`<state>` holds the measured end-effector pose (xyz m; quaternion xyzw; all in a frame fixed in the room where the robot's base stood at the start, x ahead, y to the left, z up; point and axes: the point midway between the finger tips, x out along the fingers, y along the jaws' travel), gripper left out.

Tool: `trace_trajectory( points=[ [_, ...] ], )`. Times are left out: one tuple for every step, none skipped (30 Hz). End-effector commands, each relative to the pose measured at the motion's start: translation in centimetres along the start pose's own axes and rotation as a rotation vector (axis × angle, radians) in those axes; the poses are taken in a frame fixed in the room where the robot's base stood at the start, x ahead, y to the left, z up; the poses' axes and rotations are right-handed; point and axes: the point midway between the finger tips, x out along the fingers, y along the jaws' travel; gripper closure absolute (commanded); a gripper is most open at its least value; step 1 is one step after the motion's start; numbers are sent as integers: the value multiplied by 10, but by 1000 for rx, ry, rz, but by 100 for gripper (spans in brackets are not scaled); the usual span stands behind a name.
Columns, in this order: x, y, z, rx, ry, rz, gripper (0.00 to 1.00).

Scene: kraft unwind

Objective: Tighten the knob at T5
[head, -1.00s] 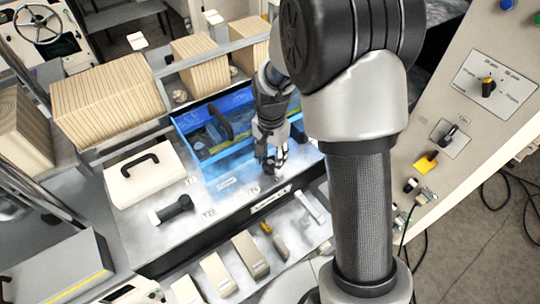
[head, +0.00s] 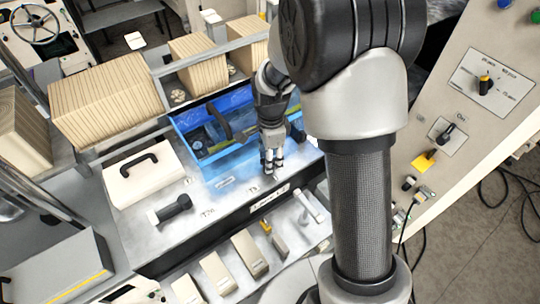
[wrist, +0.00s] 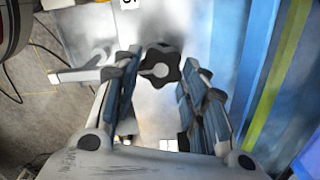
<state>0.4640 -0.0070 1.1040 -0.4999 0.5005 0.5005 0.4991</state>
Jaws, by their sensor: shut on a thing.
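The knob (wrist: 160,65) is black with rounded lobes and a pale centre, seen from above in the wrist view. It sits between the tips of my gripper (wrist: 163,77), whose blue-padded fingers close on it from both sides. In the head view my gripper (head: 270,170) points down at the grey bench top, beside a small label (head: 253,189) that looks like T5. There the fingers hide the knob. How far the knob is turned cannot be told.
A blue open bin (head: 197,153) stands close behind my gripper. A white box with a black handle (head: 146,182) and a dark cylindrical handle (head: 176,208) are to the left. Grey blocks (head: 249,254) lie below the bench edge. A control panel (head: 470,100) rises at right.

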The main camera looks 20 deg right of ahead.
Motion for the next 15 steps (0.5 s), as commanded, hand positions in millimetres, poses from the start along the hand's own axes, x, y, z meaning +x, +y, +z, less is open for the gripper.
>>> trace_trajectory(
  points=[
    [-5,-5,-2,11,2,-16,85],
    [-5,-5,-2,18,2,-16,85],
    [-5,-5,-2,25,2,-16,85],
    [-5,-5,-2,30,2,-16,85],
    [-5,-5,-2,33,2,-16,85],
    [-5,-5,-2,36,2,-16,85],
    [-5,-5,-2,38,2,-16,85],
    [-5,-5,-2,40,2,-16,85],
    [-5,-5,-2,41,2,-16,85],
    [-5,-5,-2,41,2,-16,85],
    [-5,-5,-2,41,2,-16,85],
    [-5,-5,-2,41,2,-16,85],
    [-5,-5,-2,41,2,-16,85],
    [-5,-5,-2,41,2,-16,85],
    [-5,-5,-2,41,2,-16,85]
  ],
)
